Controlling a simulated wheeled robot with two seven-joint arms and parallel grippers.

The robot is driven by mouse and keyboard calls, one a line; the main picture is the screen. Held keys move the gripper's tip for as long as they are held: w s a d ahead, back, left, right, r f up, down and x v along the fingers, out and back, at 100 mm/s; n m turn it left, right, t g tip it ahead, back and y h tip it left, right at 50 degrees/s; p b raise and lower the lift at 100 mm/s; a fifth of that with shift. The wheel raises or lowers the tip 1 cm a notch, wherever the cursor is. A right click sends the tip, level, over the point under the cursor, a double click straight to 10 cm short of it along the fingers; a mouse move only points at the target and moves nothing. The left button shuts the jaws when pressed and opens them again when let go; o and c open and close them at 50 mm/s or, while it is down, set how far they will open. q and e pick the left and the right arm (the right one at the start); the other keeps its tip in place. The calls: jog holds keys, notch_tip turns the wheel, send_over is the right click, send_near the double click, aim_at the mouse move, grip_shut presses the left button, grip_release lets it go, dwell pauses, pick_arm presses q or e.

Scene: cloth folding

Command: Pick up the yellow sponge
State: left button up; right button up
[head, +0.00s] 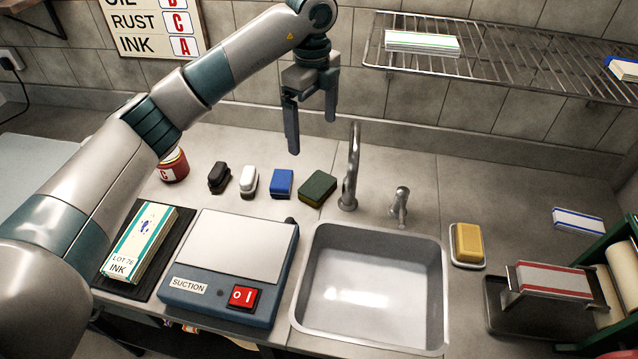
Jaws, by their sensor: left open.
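The yellow sponge (468,242) lies in a small pale dish (467,264) on the counter, just right of the sink. My left gripper (312,138) is open and empty, with its fingers pointing down. It hangs in the air above the back of the counter, left of the faucet. It is well to the left of the yellow sponge and apart from it. The right gripper is not in the picture.
The faucet (352,165) and a small tap (399,205) stand behind the sink (318,235). A green sponge (317,188) and blue block (282,184) lie left of them. A suction box (236,245) is left of the sink. A wire rack (500,65) hangs above.

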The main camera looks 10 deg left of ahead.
pick_arm(q)
jog(key=p, duration=0.5)
send_over(318, 184)
jog(key=f, duration=1)
jog(key=shift+s+a+f, duration=0.35)
jog(key=shift+a+f, duration=0.05)
jog(key=shift+f, duration=0.7)
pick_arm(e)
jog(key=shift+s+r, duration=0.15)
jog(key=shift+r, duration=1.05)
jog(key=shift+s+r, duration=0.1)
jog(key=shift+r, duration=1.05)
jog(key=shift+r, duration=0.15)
pick_arm(q)
jog(key=shift+w+d+f+p, duration=0.1)
jog(key=shift+d+f+p, duration=0.05)
jog(key=shift+f+p, duration=0.4)
jog(key=f, duration=0.1)
jog(key=f+p, duration=0.1)
jog(key=f, duration=0.1)
jog(key=shift+w+d+p, duration=0.15)
jog(key=shift+d+p, duration=0.05)
jog(key=shift+p, duration=0.1)
jog(key=shift+f, duration=0.55)
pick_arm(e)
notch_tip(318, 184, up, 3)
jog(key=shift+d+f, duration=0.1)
